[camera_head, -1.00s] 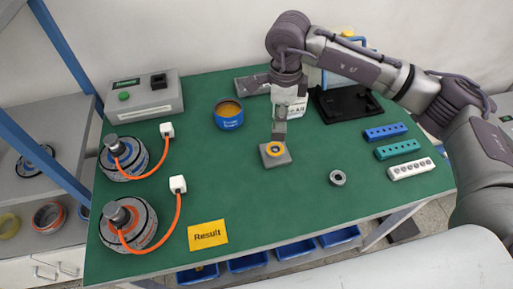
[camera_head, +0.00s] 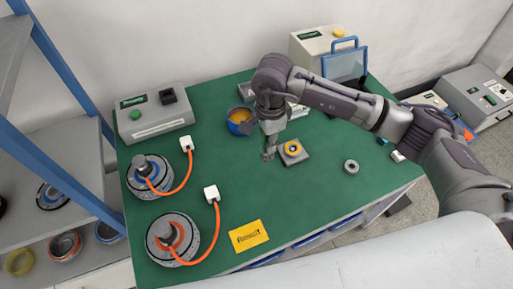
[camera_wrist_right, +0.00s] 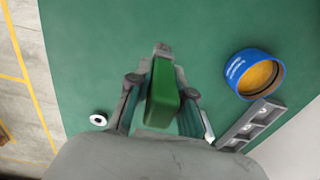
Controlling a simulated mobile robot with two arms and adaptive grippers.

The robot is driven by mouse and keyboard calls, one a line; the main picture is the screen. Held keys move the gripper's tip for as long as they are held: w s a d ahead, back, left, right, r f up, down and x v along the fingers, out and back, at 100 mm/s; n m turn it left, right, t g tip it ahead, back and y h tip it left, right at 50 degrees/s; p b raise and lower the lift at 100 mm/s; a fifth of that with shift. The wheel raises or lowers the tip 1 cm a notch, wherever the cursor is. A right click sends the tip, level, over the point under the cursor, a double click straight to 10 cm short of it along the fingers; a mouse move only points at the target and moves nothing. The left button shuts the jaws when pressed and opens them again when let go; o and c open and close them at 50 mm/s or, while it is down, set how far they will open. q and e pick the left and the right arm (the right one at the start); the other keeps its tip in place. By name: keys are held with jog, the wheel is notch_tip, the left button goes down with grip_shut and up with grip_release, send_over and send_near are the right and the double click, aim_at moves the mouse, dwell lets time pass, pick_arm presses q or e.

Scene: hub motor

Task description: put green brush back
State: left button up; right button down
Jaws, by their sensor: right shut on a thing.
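The green brush (camera_wrist_right: 163,95) shows as a green block between the fingers of my right gripper (camera_wrist_right: 160,105) in the right wrist view. The gripper is shut on it. In the head view my right gripper (camera_head: 268,154) points down over the green table, just left of a small grey block with a yellow ring (camera_head: 292,152). The brush cannot be made out clearly there. My left gripper is not in view.
A blue can with orange contents (camera_head: 240,121) stands behind the gripper; it also shows in the wrist view (camera_wrist_right: 238,70). A grey ring (camera_head: 351,166) lies to the right. Two motors (camera_head: 150,176) with orange cables stand left. The yellow Result card (camera_head: 248,236) lies in front.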

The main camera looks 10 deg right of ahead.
jog(key=a+f, duration=0.1)
jog(key=a+f+p, duration=0.1)
jog(key=f, duration=0.1)
jog(key=w+a+f+p, duration=0.1)
jog(key=f, duration=0.1)
jog(key=shift+f, duration=0.15)
jog(key=shift+w+f, duration=0.1)
jog(key=shift+f, duration=0.25)
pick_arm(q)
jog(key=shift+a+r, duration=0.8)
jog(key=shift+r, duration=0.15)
pick_arm(e)
jog(key=c, duration=1.1)
grip_release()
jog(key=shift+o, duration=0.2)
